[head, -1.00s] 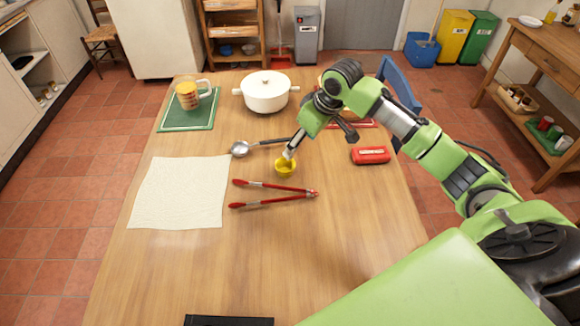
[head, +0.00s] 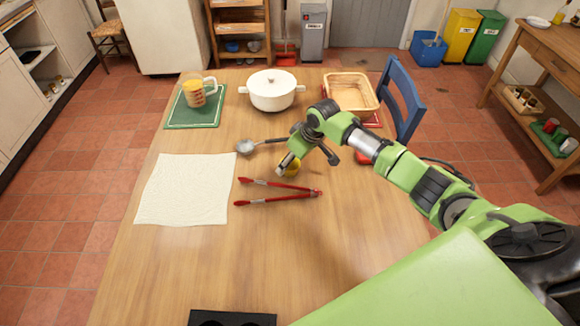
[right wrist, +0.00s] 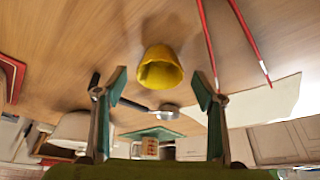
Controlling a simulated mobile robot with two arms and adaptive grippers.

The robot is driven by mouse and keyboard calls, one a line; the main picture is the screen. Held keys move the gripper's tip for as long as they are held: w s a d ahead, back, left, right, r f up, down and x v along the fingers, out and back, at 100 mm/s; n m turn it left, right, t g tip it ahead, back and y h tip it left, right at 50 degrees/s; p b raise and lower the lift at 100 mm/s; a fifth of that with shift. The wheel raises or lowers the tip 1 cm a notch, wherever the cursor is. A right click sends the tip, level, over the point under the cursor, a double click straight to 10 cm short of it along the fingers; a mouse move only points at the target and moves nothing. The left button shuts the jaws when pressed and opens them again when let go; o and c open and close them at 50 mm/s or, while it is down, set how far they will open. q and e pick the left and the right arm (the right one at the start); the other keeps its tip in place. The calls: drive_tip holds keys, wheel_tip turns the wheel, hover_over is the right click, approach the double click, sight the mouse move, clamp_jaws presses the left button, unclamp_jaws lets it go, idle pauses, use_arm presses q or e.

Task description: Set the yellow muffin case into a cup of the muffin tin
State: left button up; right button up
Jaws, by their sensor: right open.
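The yellow muffin case (head: 294,168) stands on the wooden table beyond the red tongs, partly hidden by my right gripper in the head view. In the right wrist view the muffin case (right wrist: 160,66) shows whole, apart from both fingers and in line with the gap between them. My right gripper (head: 284,163) is open and empty, close to the case; it also shows in the right wrist view (right wrist: 160,88). A black tin (head: 232,319), seemingly the muffin tin, is cut off by the bottom edge of the head view. My left gripper is not in view.
Red tongs (head: 280,190) lie just in front of the case, and a ladle (head: 247,147) lies behind it. A white cloth (head: 183,190) is at left. A white pot (head: 272,92), measuring jug (head: 196,95) and basket (head: 350,91) stand farther back.

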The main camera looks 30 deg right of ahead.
drive_tip(key=shift+w+a+f, duration=0.1)
drive_tip(key=shift+w+f, duration=0.1)
drive_tip(key=shift+f, duration=0.4)
drive_tip(key=c, duration=1)
drive_tip(key=shift+o, duration=0.2)
drive_tip(key=shift+r, duration=0.1)
